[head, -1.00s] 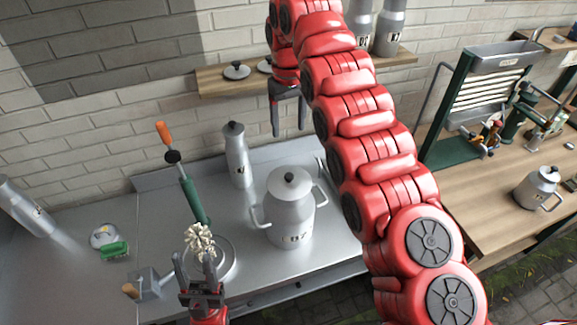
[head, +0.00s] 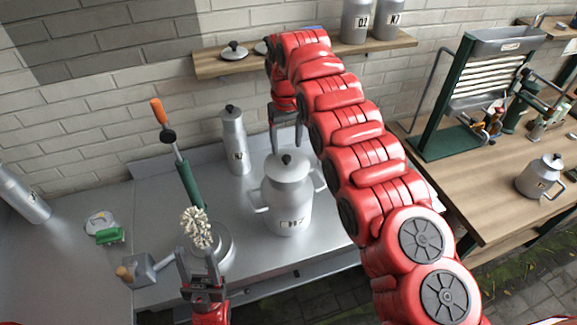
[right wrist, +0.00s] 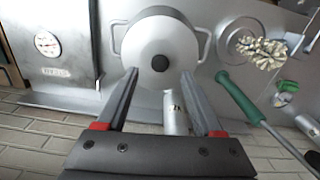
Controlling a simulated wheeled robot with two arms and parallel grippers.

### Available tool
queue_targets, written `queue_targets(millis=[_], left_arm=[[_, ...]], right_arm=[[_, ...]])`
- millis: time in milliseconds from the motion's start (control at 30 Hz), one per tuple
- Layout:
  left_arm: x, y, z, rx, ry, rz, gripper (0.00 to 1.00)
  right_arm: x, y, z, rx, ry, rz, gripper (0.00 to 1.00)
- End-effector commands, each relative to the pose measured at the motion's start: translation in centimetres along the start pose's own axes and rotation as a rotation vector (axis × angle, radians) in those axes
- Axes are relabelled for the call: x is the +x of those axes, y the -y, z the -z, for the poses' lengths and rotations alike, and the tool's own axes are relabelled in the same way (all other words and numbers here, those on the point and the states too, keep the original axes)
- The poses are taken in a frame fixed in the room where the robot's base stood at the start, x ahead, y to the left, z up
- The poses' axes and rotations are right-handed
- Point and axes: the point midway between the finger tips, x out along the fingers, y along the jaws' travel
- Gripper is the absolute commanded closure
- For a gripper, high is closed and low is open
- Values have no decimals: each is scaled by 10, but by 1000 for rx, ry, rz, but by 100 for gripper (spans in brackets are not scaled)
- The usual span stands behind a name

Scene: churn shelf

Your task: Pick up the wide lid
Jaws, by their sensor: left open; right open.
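A wide grey two-handled churn (head: 287,205) stands upright on the metal bench in the head view. A wide round lid (head: 287,163) with a black knob sits on top of it. In the right wrist view the lid (right wrist: 150,40) shows from above, its dark knob just beyond the fingertips. My right gripper (head: 286,146) is open and empty, with its fingers pointing down, over or just behind the lid; the exact gap is unclear. It also shows in the right wrist view (right wrist: 160,76). My left gripper (head: 197,254) is open at the bench front, near a pale whisk-like head (head: 195,228).
A narrow churn (head: 235,140) stands behind left of the wide one. A green tool with an orange tip (head: 188,180) leans nearby. A shelf (head: 215,68) behind holds small lids (head: 233,51) and tall churns (head: 356,22). A wooden table (head: 480,185) is at right.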

Motion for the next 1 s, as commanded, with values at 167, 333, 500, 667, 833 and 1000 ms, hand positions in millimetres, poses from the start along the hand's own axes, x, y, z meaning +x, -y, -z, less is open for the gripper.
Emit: queue_targets(millis=[167,333,500,667,833,1000], left_arm=[[15,1,2,0,0,0,50],[16,1,3,0,-1,0,50],[16,1,3,0,0,0,50],[16,1,3,0,0,0,50],[16,1,3,0,0,0,50],[16,1,2,0,0,0,50]], right_arm=[[24,2,3,-2,2,1,32],[44,2,3,-2,3,0,32],[44,2,4,-3,1,-1,32],[44,2,4,-3,1,-1,61],[44,2,4,-2,1,0,91],[43,2,4,-2,1,0,100]])
